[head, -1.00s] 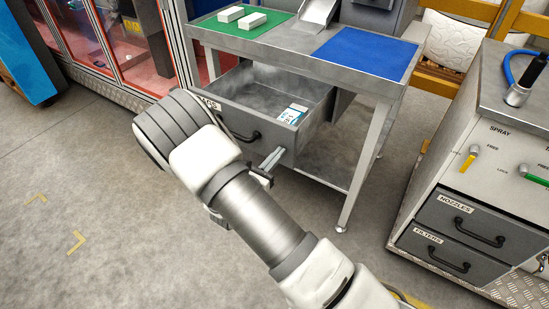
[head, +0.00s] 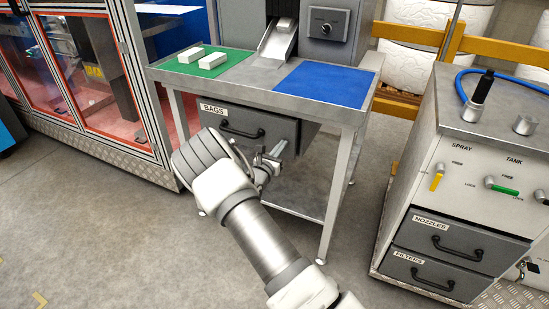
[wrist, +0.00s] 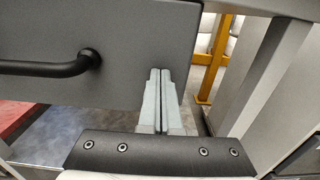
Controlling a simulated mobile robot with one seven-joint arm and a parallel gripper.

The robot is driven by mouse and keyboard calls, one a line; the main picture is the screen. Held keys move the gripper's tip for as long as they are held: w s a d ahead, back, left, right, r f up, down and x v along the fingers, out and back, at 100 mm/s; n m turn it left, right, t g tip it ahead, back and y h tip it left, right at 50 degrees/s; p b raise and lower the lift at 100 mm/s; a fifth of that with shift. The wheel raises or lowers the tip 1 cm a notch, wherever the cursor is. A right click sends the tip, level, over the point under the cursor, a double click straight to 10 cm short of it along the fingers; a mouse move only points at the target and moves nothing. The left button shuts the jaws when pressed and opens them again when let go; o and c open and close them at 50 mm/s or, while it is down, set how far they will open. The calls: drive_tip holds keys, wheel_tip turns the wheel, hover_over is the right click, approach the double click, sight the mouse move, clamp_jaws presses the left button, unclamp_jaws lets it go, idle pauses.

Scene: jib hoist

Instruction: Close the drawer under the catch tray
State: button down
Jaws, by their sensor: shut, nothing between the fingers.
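The grey drawer marked BAGS (head: 232,125) sits under the grey metal stand (head: 262,84). Its front is close below the stand's top edge and its inside does not show. I cannot tell whether a small gap is left. Its black bar handle (head: 242,131) also shows in the wrist view (wrist: 50,67). My gripper (head: 279,149) is shut and empty, at the lower right part of the drawer front, right of the handle. In the wrist view its fingertips (wrist: 160,72) overlap the drawer front (wrist: 125,40); they touch it or are very near.
The stand's top bears a green mat (head: 200,69) with two white blocks, a metal chute (head: 277,45) and a blue mat (head: 325,83). A cabinet (head: 460,180) with NOZZLES and FILTERS drawers stands at right. A glazed red-trimmed enclosure (head: 90,75) is at left. The front floor is clear.

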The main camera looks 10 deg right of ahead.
drive_tip(key=shift+w+d+r, duration=0.2)
drive_tip(key=shift+w+d, duration=0.25)
drive_tip(key=shift+w, duration=0.25)
drive_tip(key=shift+d+r, duration=0.1)
